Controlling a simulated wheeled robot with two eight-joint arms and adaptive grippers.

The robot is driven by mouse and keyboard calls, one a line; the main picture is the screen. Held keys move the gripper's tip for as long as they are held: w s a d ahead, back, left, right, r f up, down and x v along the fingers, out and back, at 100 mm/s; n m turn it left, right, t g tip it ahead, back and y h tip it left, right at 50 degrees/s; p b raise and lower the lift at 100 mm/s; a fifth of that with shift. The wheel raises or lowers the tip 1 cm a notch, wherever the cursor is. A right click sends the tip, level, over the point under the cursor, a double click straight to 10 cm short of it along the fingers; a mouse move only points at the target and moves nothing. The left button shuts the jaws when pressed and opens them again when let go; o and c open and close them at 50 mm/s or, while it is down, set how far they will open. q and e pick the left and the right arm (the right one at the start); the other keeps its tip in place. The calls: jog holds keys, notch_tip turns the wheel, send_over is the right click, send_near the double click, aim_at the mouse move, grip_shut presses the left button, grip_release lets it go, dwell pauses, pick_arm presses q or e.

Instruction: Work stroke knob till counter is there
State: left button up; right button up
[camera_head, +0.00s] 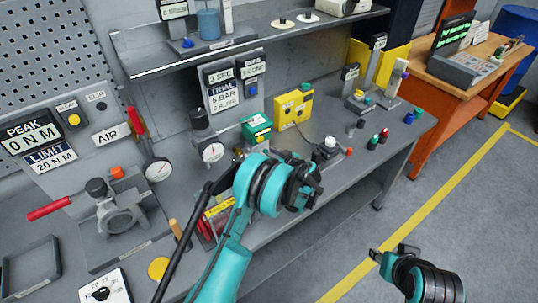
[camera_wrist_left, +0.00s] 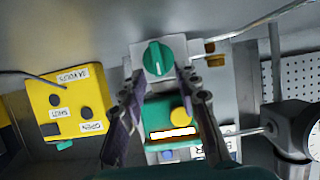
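The green knob (camera_wrist_left: 158,58), with a white pointer line, sits on a grey block in the left wrist view; I take it for the stroke knob. My left gripper (camera_wrist_left: 160,74) is open, its two fingers on either side of the knob's block; contact cannot be told. Beside the knob is a green counter box (camera_wrist_left: 158,112) with a yellow button and a lit white display, whose reading I cannot make out. The counter box also shows in the head view (camera_head: 257,127), where my left arm hides the knob. My right gripper (camera_head: 385,255) is low at the right, away from the bench, its opening unclear.
A yellow panel (camera_wrist_left: 65,103) with dark buttons stands beside the counter; it shows in the head view (camera_head: 293,106) too. A dial gauge (camera_head: 213,152) is on the other side. A shelf (camera_head: 250,40) hangs above.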

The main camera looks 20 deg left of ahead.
pick_arm(q)
jog(key=shift+w+a, duration=0.15)
jog(key=shift+a, duration=0.05)
grip_shut()
jog(key=shift+f, duration=0.1)
jog(key=m+b, duration=0.1)
jog(key=m+g+b, duration=0.1)
jog(key=shift+w+d+f+y+b, duration=0.15)
jog(key=shift+w+d+y+b, duration=0.15)
jog(key=shift+w+y+b, duration=0.1)
jog(key=shift+w+d+f+m+g+y+b, duration=0.15)
jog(key=shift+m+g+y+b, duration=0.2)
jog(key=shift+m+b, duration=0.3)
jog(key=shift+w+d+r+m+g+y+b, duration=0.1)
jog(key=shift+m+g+y+b, duration=0.25)
jog(key=shift+m+b, duration=0.25)
